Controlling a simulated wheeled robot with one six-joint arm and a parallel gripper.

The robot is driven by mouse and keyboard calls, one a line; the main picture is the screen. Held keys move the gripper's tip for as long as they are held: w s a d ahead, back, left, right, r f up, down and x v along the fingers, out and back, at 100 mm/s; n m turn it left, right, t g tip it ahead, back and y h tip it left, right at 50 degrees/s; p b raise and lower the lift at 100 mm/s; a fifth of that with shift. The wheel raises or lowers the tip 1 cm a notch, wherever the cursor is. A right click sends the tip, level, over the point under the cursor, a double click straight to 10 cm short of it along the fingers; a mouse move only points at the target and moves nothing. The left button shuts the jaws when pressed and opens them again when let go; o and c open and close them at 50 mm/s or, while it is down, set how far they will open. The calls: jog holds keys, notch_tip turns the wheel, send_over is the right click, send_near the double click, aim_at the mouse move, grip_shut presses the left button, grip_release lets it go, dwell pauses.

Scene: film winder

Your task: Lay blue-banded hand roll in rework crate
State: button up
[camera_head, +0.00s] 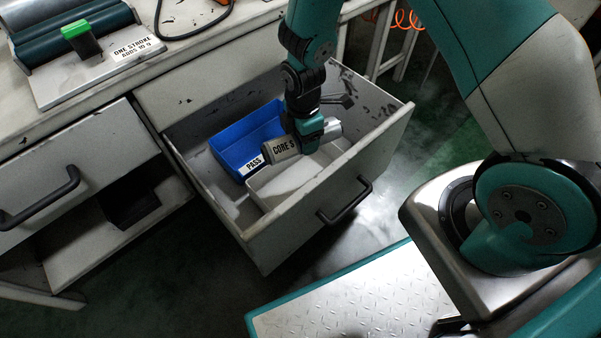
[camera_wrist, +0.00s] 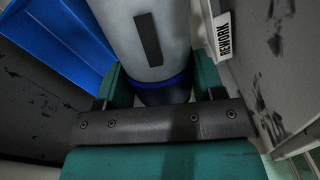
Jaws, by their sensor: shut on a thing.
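My gripper (camera_head: 311,131) is shut on a grey roll (camera_head: 285,147) marked "CORE-S", above the open drawer. In the wrist view the roll (camera_wrist: 145,35) lies between the green fingers, with a blue band (camera_wrist: 163,90) close to the gripper and a dark strip along its side. The pale rework crate (camera_head: 264,189) sits in the drawer towards its front, below the roll. Its "REWORK" label (camera_wrist: 224,35) shows at the right in the wrist view. The crate's inside is partly hidden by the roll and gripper.
A blue crate (camera_head: 230,146) labelled "PASS" stands beside the pale crate, at the left in the wrist view (camera_wrist: 58,42). Drawer walls (camera_head: 377,135) surround both crates. A winder with a green-topped lever (camera_head: 76,30) is on the bench.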

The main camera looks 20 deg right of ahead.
jog(key=f+n+b, duration=0.1)
jog(key=f+b, duration=0.2)
jog(key=f, duration=0.2)
jog(key=a+f+n+b, duration=0.1)
jog(key=f+b, duration=0.3)
jog(key=f, duration=0.1)
jog(key=f+n+b, duration=0.1)
jog(key=f+b, duration=0.3)
jog(key=f, duration=0.1)
jog(key=shift+s+a, duration=0.15)
jog(key=shift+s, duration=0.1)
jog(key=shift+f, duration=0.65)
jog(key=o, duration=1.1)
jog(key=shift+r, duration=0.1)
notch_tip(320, 180, up, 17)
jog(key=p, duration=0.8)
jog(key=shift+w+r+p, duration=0.15)
jog(key=shift+p, duration=0.25)
